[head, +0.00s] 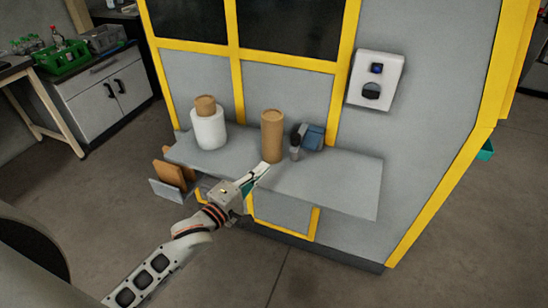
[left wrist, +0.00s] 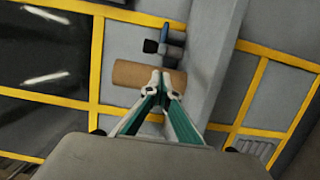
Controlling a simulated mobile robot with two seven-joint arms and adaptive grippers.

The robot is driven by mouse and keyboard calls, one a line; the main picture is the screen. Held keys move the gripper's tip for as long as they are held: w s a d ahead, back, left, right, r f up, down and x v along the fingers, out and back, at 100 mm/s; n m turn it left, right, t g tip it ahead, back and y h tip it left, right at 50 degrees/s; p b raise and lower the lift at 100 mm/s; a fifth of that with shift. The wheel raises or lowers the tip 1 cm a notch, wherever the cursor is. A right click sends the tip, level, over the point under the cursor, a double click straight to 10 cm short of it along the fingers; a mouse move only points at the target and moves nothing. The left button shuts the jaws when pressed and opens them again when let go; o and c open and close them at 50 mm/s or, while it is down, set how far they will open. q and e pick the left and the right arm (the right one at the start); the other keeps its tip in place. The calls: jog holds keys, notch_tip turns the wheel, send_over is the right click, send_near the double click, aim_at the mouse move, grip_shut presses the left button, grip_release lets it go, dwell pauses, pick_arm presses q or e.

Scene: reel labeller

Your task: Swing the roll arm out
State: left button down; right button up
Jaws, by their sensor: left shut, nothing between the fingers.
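My left gripper (head: 263,168) reaches over the front of the grey ledge (head: 330,187) with its fingers together and empty. Its tips are close to the lower part of an upright brown roll (head: 272,136); I cannot tell if they touch it. In the left wrist view the shut fingertips (left wrist: 160,76) overlap the edge of the brown roll (left wrist: 140,75). Right of the roll stands a small blue-grey device (head: 312,137) with a dark upright part (head: 295,140). It also shows in the left wrist view (left wrist: 172,50). I cannot tell for certain which part is the roll arm. My right gripper is not in view.
A white roll (head: 208,130) topped by a brown roll (head: 205,105) stands at the ledge's left. A white box (head: 376,80) is on the grey wall. Brown boards (head: 172,174) lean below the ledge's left end. The ledge's right part is bare.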

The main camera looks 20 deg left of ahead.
pick_arm(q)
jog(key=x, duration=0.9)
jog(key=shift+w+d+b, duration=0.1)
jog(key=shift+w+b, duration=0.2)
jog(key=shift+w, duration=0.05)
jog(key=shift+d, duration=0.15)
